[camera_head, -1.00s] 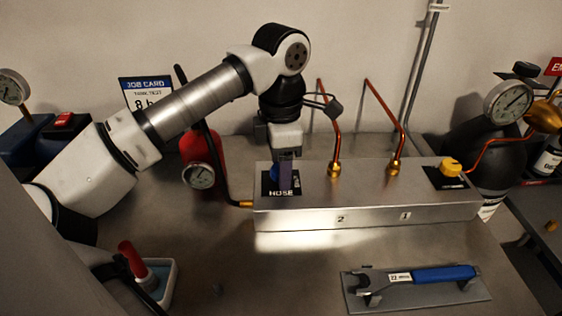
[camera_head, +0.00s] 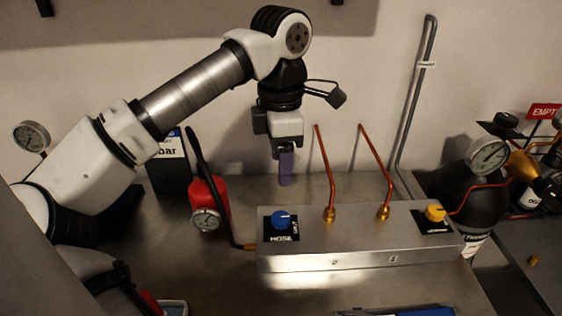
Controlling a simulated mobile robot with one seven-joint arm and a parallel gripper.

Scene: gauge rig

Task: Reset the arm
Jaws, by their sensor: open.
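My arm is bent over the bench, and my gripper (camera_head: 284,170) points down in the head view. It hangs above the left end of the metal manifold block (camera_head: 330,238), apart from it. Its fingers are open, and nothing shows between them. Below it the blue knob (camera_head: 281,220) sits on a black plate marked HOSE. A yellow knob (camera_head: 435,212) sits on another black plate at the block's right end.
Two copper tubes (camera_head: 327,165) rise from the block. A red pump with a gauge (camera_head: 206,216) and a black hose stands to the left. A dark cylinder with a gauge (camera_head: 488,157) stands to the right. A blue-handled wrench (camera_head: 420,312) is cut off at the bottom.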

